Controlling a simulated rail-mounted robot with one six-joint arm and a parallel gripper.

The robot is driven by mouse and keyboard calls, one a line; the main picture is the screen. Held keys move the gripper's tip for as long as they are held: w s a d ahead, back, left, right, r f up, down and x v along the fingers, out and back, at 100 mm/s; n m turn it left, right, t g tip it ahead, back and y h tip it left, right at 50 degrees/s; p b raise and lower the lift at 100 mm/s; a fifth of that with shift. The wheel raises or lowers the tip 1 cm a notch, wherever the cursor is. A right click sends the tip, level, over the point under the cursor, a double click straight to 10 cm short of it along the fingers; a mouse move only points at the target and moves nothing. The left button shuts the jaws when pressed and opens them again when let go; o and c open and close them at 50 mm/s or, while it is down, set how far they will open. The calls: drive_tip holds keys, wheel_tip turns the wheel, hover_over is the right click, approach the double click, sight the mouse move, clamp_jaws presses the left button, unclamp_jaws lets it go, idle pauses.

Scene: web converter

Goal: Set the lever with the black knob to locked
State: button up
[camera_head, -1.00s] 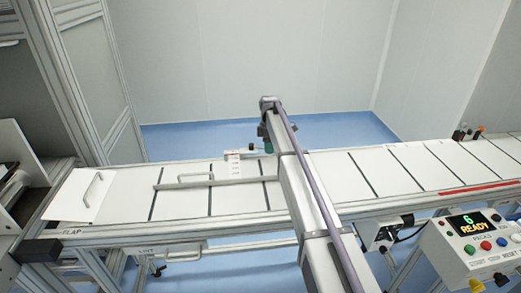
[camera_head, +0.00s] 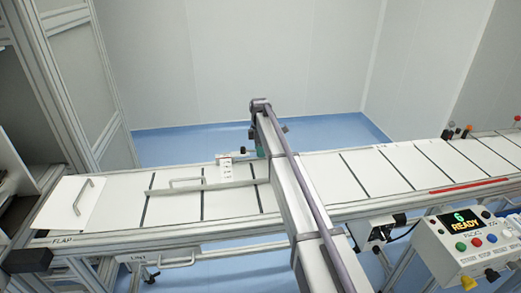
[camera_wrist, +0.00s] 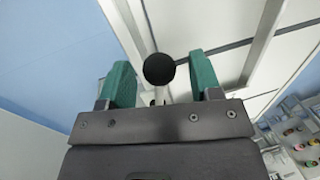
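The black knob (camera_wrist: 159,69) shows in the wrist view as a round ball on a pale lever stem. My gripper (camera_wrist: 161,80) is open, with one green finger on each side of the knob and a visible gap to both. I cannot tell whether the knob lies at fingertip depth. In the head view, my arm hides most of the gripper, and only a bit of green (camera_head: 262,150) shows beside it. A small white label plate (camera_head: 225,168) stands at the table's far edge, left of my arm. Its print is too small to read, so the lever's setting is unclear.
The white panelled table (camera_head: 230,203) runs across the view, with a raised rail and handle (camera_head: 187,182) near the label plate. A flap with a handle (camera_head: 72,205) lies at the left. A control box (camera_head: 470,245) reading "6 READY" stands at the front right.

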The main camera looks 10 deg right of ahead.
drive_tip(key=shift+r, duration=0.1)
wheel_tip(320, 180, up, 10)
drive_tip(key=p, duration=1)
